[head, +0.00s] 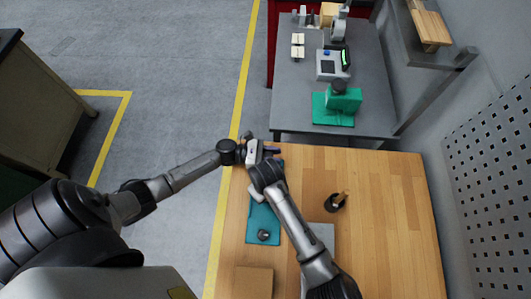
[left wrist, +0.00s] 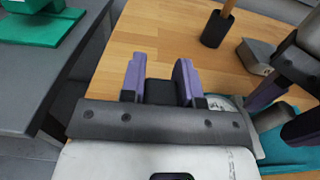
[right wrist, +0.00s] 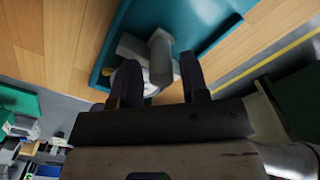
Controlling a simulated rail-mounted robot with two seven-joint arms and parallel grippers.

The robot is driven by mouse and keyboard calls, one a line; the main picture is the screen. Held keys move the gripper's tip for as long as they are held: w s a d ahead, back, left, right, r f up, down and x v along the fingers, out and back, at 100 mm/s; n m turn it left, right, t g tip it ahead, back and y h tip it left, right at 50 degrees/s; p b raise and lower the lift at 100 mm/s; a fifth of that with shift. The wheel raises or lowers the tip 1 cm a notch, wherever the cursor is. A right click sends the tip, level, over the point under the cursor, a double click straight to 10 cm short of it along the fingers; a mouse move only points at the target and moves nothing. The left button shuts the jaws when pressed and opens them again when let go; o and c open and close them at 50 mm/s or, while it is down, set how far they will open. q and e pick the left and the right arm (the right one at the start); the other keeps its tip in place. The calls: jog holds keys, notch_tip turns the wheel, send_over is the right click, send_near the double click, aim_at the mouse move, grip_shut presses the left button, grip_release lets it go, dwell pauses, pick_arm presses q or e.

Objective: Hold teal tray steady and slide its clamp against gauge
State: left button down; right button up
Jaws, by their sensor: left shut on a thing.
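The teal tray (head: 257,212) lies on the wooden bench, partly under my right arm; its teal surface fills the top of the right wrist view (right wrist: 185,20). A grey-white clamp-like piece (right wrist: 160,55) stands on it between the spread fingers of my right gripper (right wrist: 158,70); contact cannot be told. A small round dark knob (head: 263,235) sits on the tray's near end. My left gripper (head: 275,151) is at the bench's far left, its purple fingers (left wrist: 160,68) shut on a dark block (left wrist: 160,92). I cannot tell whether this block belongs to the tray. The gauge is not clearly identifiable.
A dark cup with a wooden handle (head: 335,203) stands right of my right arm, near a grey plate (head: 323,236). A brown box (head: 253,282) is at the near edge. Beyond stands a grey table (head: 290,110) with a green fixture (head: 335,107). The bench's right side is clear.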

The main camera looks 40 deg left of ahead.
jog(key=shift+o, duration=0.5)
jog(key=shift+r, duration=0.1)
notch_tip(320, 180, up, 12)
dwell(0.5)
pick_arm(q)
jog(key=c, duration=0.8)
grip_release()
jog(key=shift+a, duration=0.1)
